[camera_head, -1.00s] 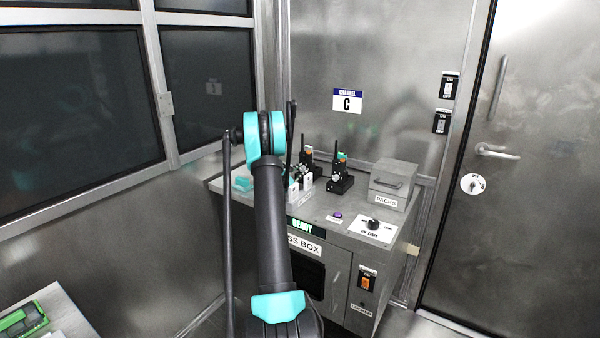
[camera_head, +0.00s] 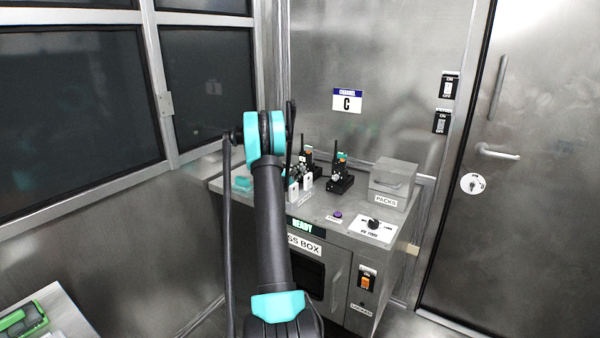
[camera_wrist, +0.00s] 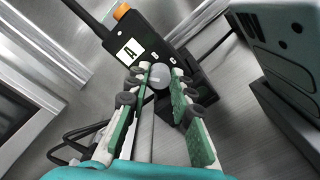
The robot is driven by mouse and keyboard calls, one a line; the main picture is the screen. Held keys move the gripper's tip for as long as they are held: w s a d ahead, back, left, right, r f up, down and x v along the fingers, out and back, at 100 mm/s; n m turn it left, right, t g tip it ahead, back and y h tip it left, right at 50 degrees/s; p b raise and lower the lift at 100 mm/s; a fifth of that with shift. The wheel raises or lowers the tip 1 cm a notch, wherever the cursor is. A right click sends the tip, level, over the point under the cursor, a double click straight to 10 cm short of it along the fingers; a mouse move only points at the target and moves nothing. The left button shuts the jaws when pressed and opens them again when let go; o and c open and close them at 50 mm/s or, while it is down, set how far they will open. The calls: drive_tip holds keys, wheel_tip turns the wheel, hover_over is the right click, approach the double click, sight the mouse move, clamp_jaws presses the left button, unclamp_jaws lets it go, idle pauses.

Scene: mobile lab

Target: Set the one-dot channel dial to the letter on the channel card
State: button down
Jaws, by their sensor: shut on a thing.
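In the wrist view a black radio (camera_wrist: 116,36) with an orange top part carries a white label with the letter A. A grey round dial (camera_wrist: 160,74) sits at its lower side, between my fingertips. My gripper (camera_wrist: 161,80) is shut on this dial; the fingers cover its sides. I cannot make out the dots beside it or a pointer on the dial. In the head view, two radios stand on the bench, the right one (camera_head: 341,175) clear and the left one partly behind my arm.
The steel bench (camera_head: 330,205) also carries a box labelled PACKS (camera_head: 392,180), a purple button (camera_head: 338,214) and a black timer knob (camera_head: 374,224). A READY display (camera_head: 302,227) is on its front. White pieces stand close to my gripper. A door is at right.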

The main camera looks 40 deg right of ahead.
drive_tip(key=c, duration=1.3)
unclamp_jaws()
drive_tip(key=shift+v, duration=4)
